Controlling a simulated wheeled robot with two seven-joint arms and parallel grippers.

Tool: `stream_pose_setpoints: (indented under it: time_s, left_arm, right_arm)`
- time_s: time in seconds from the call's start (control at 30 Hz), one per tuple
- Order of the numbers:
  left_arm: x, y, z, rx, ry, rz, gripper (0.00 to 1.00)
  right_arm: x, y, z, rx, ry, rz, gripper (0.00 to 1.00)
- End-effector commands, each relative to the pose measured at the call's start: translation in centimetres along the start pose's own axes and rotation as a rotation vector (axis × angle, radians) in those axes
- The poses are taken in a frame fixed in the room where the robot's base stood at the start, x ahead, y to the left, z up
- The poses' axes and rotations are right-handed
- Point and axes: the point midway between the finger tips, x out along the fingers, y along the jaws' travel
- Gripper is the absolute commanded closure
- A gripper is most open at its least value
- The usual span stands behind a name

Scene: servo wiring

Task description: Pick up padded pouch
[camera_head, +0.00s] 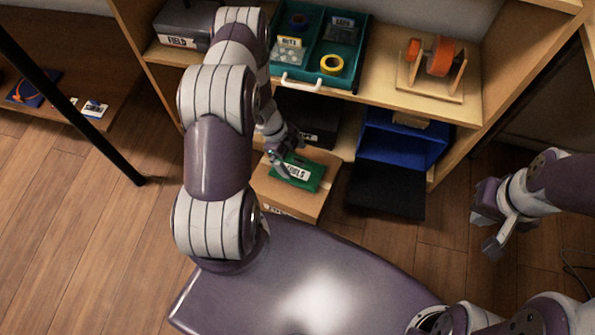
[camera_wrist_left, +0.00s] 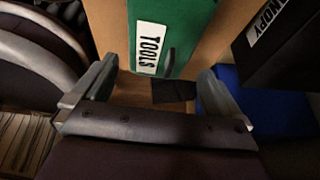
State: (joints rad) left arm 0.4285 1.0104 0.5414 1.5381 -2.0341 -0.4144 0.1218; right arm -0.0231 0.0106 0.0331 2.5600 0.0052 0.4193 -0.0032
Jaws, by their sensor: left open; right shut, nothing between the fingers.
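A green pouch (camera_head: 300,171) with a white label lies on top of a cardboard box (camera_head: 290,201) in front of the shelf. In the left wrist view the green pouch (camera_wrist_left: 190,35) shows its label reading "TOOLS", just beyond and between the fingers. My left gripper (camera_head: 281,158) is open and empty, over the far left part of the pouch; whether it touches the pouch I cannot tell. In the left wrist view the gripper (camera_wrist_left: 153,82) has its fingers wide apart. My right gripper (camera_head: 490,240) is shut and empty, off to the right above the floor.
A teal tray (camera_head: 354,72) with labelled compartments and a yellow tape roll (camera_head: 331,64) stands on the shelf beside an orange spool stand (camera_head: 433,62). A black box (camera_wrist_left: 285,40) labelled "CANOPY" and a blue bin (camera_head: 400,137) are right of the pouch.

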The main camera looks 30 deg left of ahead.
Motion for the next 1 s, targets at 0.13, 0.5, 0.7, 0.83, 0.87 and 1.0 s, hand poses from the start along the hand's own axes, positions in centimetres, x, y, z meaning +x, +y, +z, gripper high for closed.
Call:
stream_pose_setpoints:
  time_s: [0.13, 0.5, 0.7, 0.83, 0.87, 1.0]
  left_arm:
    - [3.6, -0.1, 0.0, 0.001, -0.001, 0.0, 0.0]
    - [4.2, -0.1, -0.2, -0.001, -0.001, -0.001, 0.29]
    - [4.2, -0.1, -0.2, -0.001, -0.001, -0.001, 0.43]
    - [3.6, -0.1, -0.5, -0.001, -0.001, -0.002, 0.43]
    - [3.1, -0.1, -0.7, -0.001, -0.001, -0.002, 0.43]
    - [-0.3, -0.1, -2.1, 0.001, -0.002, -0.003, 0.43]
  right_arm:
    - [3.0, 0.0, 0.4, 0.0, -0.001, 0.0, 1.0]
    - [3.0, 0.0, 0.4, 0.0, 0.0, 0.0, 1.0]
    - [3.0, 0.0, 0.4, 0.0, 0.0, 0.0, 1.0]
    - [2.6, 0.0, 0.3, 0.0, 0.0, 0.0, 1.0]
    - [2.3, 0.0, 0.3, 0.0, 0.0, 0.0, 1.0]
    - [-0.2, 0.0, 0.0, 0.0, 0.0, 0.0, 1.0]
